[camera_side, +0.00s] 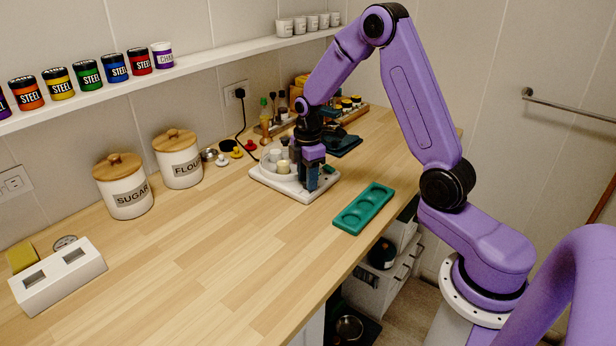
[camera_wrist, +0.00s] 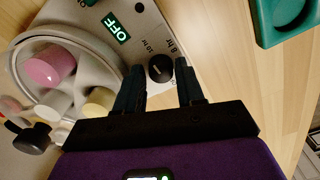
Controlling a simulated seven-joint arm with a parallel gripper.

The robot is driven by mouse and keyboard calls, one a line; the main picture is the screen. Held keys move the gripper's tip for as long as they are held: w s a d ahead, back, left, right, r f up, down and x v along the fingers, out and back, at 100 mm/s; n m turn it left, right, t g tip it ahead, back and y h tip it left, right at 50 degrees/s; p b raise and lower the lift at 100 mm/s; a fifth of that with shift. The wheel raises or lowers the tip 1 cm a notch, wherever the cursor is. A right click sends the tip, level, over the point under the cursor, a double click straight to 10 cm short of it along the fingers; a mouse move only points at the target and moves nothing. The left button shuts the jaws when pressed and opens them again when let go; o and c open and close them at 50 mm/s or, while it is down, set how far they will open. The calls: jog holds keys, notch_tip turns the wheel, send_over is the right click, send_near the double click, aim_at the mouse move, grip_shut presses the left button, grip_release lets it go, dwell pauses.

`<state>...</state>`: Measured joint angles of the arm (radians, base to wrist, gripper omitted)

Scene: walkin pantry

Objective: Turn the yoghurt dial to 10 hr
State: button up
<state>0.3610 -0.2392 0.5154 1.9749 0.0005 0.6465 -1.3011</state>
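The yoghurt maker (camera_side: 283,184) is a pale flat base with a round tub of small jars, standing on the wooden counter. In the wrist view its base (camera_wrist: 150,20) carries a small display (camera_wrist: 116,27) reading OFF. Its black round dial (camera_wrist: 160,68) has the printed marks "10 hr" and "8 hr" beside it; I cannot make out a pointer. My gripper (camera_wrist: 160,80) is open, with its two dark fingertips apart on either side of the dial. I cannot tell whether they touch it. In the side view my gripper (camera_side: 311,184) hides the dial.
Pink-lidded (camera_wrist: 48,67) and yellow-lidded (camera_wrist: 98,103) jars sit close left of the fingers. A green tray (camera_side: 363,209) lies to the right near the counter edge. Flour (camera_side: 180,163) and sugar (camera_side: 127,192) canisters stand left.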

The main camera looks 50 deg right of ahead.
jog(key=shift+o, duration=0.9)
notch_tip(320, 180, up, 17)
jog(key=shift+r, duration=0.2)
jog(key=shift+a, duration=0.15)
jog(key=s+a+f, duration=0.3)
jog(key=s+a, duration=1)
jog(key=s+f, duration=0.2)
jog(key=s, duration=0.7)
jog(key=s+a+f+m, duration=0.1)
jog(key=s, duration=0.8)
jog(key=shift+f, duration=0.4)
